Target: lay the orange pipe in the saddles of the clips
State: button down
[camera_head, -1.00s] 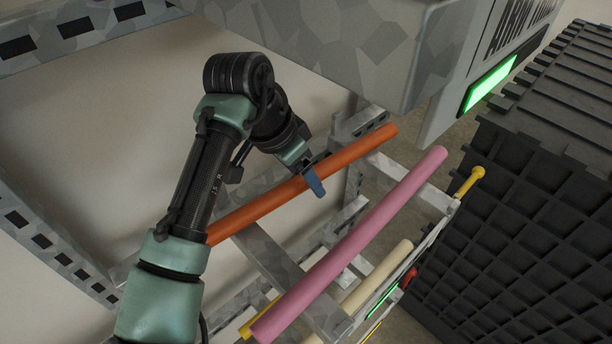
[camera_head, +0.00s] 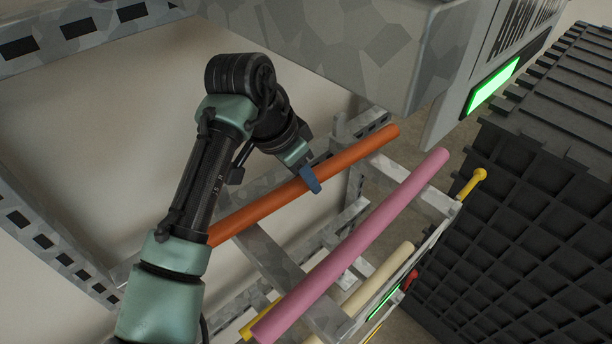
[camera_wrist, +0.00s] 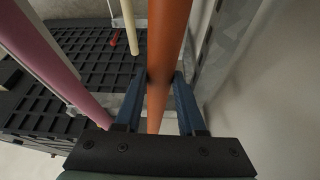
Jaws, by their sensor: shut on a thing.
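The orange pipe (camera_head: 350,157) runs slantwise across the middle of the head view, its near end hidden behind my arm. My gripper (camera_head: 311,179) is shut on it, with a blue finger showing on the pipe's near side. In the wrist view the orange pipe (camera_wrist: 166,50) passes between the two blue fingers of my gripper (camera_wrist: 160,80). I cannot make out the clips or their saddles in either view. I cannot tell whether the pipe rests on the grey frame beneath it or is held above it.
A pink pipe (camera_head: 350,245) lies to the right, roughly alongside the orange one; it also shows in the wrist view (camera_wrist: 50,55). A cream pipe (camera_head: 378,279) is lower down. A grey housing (camera_head: 350,50) overhangs above. A black ribbed crate (camera_head: 540,200) stands at the right.

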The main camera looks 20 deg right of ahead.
jog(key=shift+r, duration=0.15)
jog(key=shift+r+b, duration=0.3)
jog(key=shift+r, duration=0.35)
notch_tip(320, 180, up, 2)
jog(key=shift+r+b, duration=0.1)
jog(key=shift+b, duration=0.25)
jog(key=b, duration=0.3)
send_near(226, 228)
jog(key=x, duration=0.3)
jog(key=a+x, duration=0.1)
jog(key=x, duration=0.1)
jog(key=shift+w+f, duration=0.3)
jog(key=shift+f, duration=0.05)
jog(key=shift+r, duration=0.15)
